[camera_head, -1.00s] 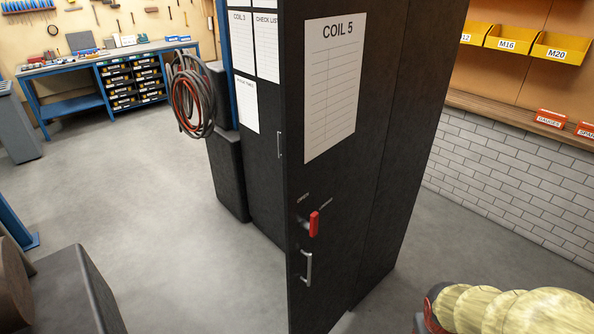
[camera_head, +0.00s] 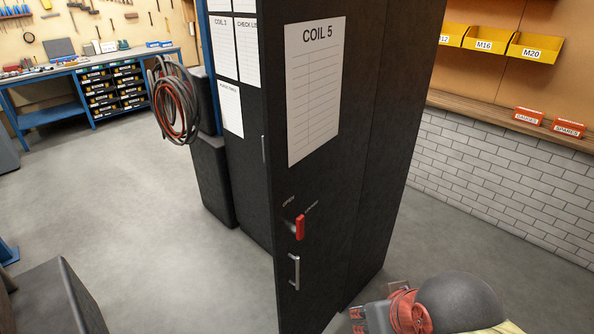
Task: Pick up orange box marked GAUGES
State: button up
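The orange-red box marked GAUGES (camera_head: 528,116) sits on a wooden shelf (camera_head: 470,111) at the right, above a white brick wall. A similar box marked SPARES (camera_head: 569,128) sits just right of it. My arm shows at the bottom right edge, with a dark rounded link and a red and grey end. My gripper (camera_head: 359,319) seems to be at that end, low in front of the black cabinet and well apart from the box. Its fingers are small and partly cut off, so I cannot tell whether it is open or shut.
A tall black cabinet (camera_head: 335,190) marked COIL 5, with a red handle (camera_head: 300,227), stands in the middle. Yellow bins (camera_head: 484,39) hang above the shelf. Coiled hoses (camera_head: 176,100) hang at the left. A blue workbench (camera_head: 45,118) stands behind. Grey floor lies open at left.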

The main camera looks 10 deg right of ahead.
aim_at(523, 114)
jog(key=z, duration=1.6)
jog(key=i+z, duration=0.1)
jog(key=i, duration=0.15)
jog(key=i+j, duration=0.1)
jog(key=i, duration=5.85)
jog(key=l+z, duration=0.05)
jog(key=l, duration=0.15)
